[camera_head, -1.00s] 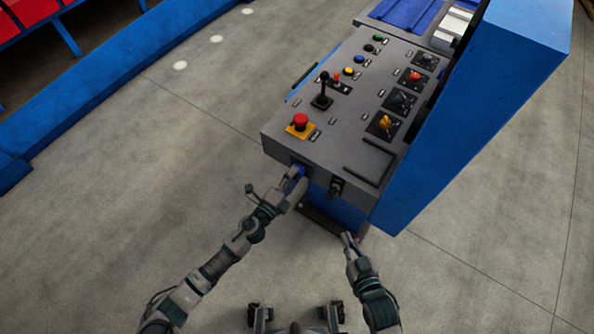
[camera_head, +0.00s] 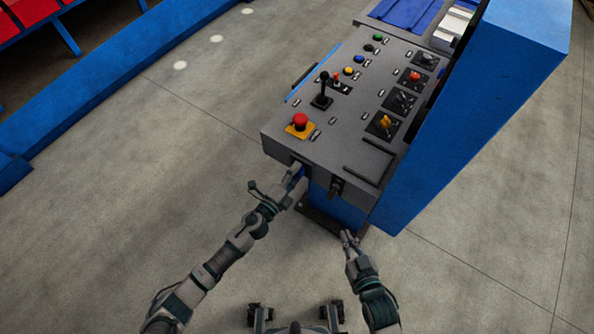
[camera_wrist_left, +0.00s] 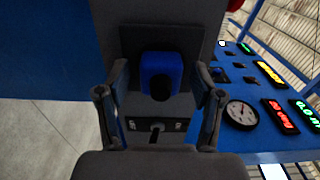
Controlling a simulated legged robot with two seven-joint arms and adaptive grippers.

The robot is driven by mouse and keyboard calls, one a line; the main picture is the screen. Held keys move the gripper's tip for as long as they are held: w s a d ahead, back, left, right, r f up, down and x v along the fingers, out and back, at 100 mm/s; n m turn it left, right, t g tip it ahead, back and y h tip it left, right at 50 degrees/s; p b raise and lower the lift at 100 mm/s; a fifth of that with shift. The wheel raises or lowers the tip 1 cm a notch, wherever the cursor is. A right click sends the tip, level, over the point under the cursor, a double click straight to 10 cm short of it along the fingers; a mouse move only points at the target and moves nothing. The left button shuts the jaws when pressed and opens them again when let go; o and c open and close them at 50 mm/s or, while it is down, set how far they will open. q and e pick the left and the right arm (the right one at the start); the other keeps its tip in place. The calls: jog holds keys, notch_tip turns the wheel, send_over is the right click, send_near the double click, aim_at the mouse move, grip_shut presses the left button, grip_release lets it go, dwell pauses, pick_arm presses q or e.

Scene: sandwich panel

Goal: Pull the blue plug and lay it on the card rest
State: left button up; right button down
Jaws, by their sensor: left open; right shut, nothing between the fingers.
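The blue plug (camera_wrist_left: 161,70) sits in a dark square socket plate on the panel's front face in the left wrist view. My left gripper (camera_wrist_left: 161,82) is open, with one finger on each side of the plug and visible gaps between them. In the head view my left gripper (camera_head: 298,173) is at the panel's front edge and mostly hides the plug. My right gripper (camera_head: 346,236) is shut and empty, below the panel's front. Dark raised rails (camera_head: 367,168) on the panel's near right corner look like the card rest; it is empty.
The sloped grey panel (camera_head: 335,147) carries a red emergency button (camera_head: 300,120), a black joystick (camera_head: 321,100) and several knobs. A key-like black fitting (camera_head: 336,187) projects from its front. A tall blue side wall (camera_head: 470,130) bounds the right.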

pick_arm(q)
jog(key=shift+r, duration=0.1)
dwell(0.7)
grip_shut()
jog(key=shift+s+a, duration=0.1)
jog(key=p+v, duration=0.1)
jog(key=v, duration=0.4)
jog(key=shift+s+a, duration=0.25)
jog(key=shift+s, duration=0.05)
dwell(0.9)
dwell(0.6)
